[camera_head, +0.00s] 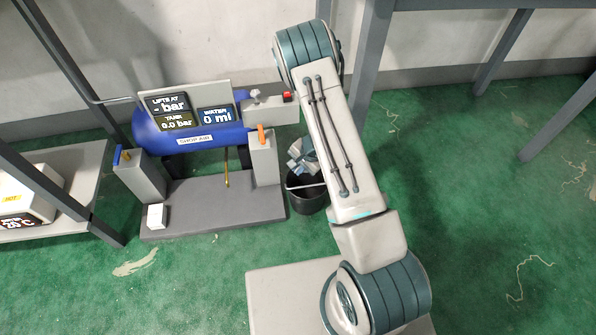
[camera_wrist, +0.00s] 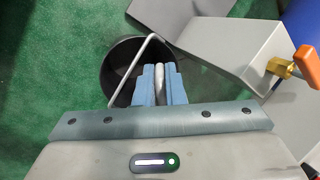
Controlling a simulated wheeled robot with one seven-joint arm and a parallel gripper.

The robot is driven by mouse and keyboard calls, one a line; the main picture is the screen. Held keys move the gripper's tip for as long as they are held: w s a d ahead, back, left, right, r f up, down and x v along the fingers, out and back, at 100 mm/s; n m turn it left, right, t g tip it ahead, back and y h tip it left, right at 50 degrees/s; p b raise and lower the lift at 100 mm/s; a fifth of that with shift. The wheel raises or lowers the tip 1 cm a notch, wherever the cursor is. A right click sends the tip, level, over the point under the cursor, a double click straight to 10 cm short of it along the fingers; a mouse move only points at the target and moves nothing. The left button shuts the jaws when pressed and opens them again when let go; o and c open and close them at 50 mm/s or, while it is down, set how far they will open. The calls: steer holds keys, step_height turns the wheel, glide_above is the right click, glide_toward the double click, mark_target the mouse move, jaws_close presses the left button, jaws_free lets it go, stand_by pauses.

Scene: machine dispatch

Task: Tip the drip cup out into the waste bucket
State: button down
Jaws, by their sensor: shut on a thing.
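The waste bucket (camera_head: 306,201) is black and stands on the green floor beside the grey machine base. In the wrist view the bucket (camera_wrist: 110,75) is open, dark inside, with a pale wire handle sloping across its rim. My gripper (camera_head: 300,158) is over the bucket, partly behind my arm. In the wrist view my blue fingers (camera_wrist: 160,72) are shut on a small pale rounded piece, which I take for part of the drip cup (camera_wrist: 160,83). The rest of the cup is hidden, so I cannot tell its tilt or contents.
A blue tank (camera_head: 190,137) with display panels stands behind the grey base plate (camera_head: 205,203). A post with an orange-handled valve (camera_head: 262,140) stands close to the bucket. A shelf (camera_head: 75,185) is at left. Green floor is open at right.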

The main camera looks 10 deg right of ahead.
steer(key=shift+d+f+t+b, duration=0.15)
steer(key=shift+t+b, duration=0.15)
steer(key=shift+b, duration=0.35)
steer(key=shift+s+y+b, duration=0.1)
steer(key=shift+y+b, duration=0.5)
steer(key=shift+b, duration=0.4)
steer(key=t+y+b, duration=0.1)
steer(key=b, duration=0.1)
steer(key=f+t+y+b, duration=0.1)
steer(key=y+b, duration=0.1)
steer(key=b, duration=0.1)
steer(key=a+t+y+b, duration=0.1)
steer(key=y+b, duration=0.1)
steer(key=shift+w+f+t, duration=0.35)
steer(key=shift+w+t, duration=0.05)
steer(key=b, duration=0.1)
steer(key=t+y+b, duration=0.1)
steer(key=b, duration=0.1)
steer(key=shift+f+y, duration=0.2)
steer(key=shift+y, duration=0.1)
steer(key=shift+t+y, duration=0.4)
steer(key=shift+s+d+f+t+y, duration=0.1)
steer(key=shift+f+t+y, duration=0.15)
steer(key=shift+t+y, duration=0.45)
steer(key=shift+d+f+t+y, duration=0.1)
steer(key=shift+f+t+y, duration=0.25)
steer(key=shift+y, duration=0.65)
steer(key=shift+a+r, duration=0.1)
